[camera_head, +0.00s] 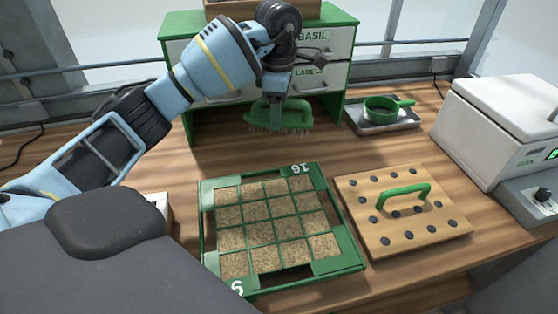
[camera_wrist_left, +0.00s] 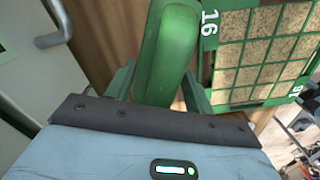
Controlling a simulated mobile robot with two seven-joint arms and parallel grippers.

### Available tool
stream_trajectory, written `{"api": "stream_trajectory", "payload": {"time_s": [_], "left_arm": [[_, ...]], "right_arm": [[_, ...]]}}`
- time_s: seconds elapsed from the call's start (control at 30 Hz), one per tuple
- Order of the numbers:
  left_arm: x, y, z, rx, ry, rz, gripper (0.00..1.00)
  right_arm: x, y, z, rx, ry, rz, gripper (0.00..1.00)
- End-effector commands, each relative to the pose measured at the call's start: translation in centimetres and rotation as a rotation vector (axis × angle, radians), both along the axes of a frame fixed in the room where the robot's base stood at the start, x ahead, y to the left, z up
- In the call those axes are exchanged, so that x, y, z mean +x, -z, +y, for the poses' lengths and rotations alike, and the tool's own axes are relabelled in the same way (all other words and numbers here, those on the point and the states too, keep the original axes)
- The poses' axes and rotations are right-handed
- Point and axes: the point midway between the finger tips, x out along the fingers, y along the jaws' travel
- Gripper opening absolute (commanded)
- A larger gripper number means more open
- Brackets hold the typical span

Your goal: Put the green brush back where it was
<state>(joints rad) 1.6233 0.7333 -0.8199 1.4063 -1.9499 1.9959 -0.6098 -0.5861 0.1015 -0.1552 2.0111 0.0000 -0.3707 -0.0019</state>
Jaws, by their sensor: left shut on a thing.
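The green brush (camera_head: 283,115) hangs in the air with its bristles down, in front of the green drawer cabinet (camera_head: 345,30). My left gripper (camera_head: 276,98) is shut on the brush's handle from above. In the left wrist view the thick green handle (camera_wrist_left: 172,50) sits between the two fingers of my left gripper (camera_wrist_left: 160,90). A gap shows between the bristles and the table beyond the seed tray. My right gripper is not in view.
A green seed tray (camera_head: 355,262) with soil-filled cells stands in front. A wooden dibber board (camera_head: 360,230) with a green handle lies right of it. A metal tray (camera_head: 398,124) with a green sieve (camera_head: 381,103) is behind; a white machine (camera_head: 500,110) stands far right.

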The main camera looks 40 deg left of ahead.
Motion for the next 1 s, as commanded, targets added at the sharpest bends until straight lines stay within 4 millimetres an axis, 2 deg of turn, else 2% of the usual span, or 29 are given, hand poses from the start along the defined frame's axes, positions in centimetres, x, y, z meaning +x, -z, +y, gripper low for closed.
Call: {"api": "stream_trajectory", "payload": {"time_s": [0.4,0.67,1.0], "left_arm": [[0.0,5.7,-0.1,0.001,0.005,0.000,0.32],[0.0,6.4,-0.1,0.000,0.006,-0.001,0.32],[0.0,9.9,-0.1,0.000,0.005,0.000,0.32]], "right_arm": [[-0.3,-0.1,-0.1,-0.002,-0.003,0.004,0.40],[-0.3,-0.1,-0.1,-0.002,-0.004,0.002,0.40],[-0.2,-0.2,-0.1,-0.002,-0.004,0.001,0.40]]}}
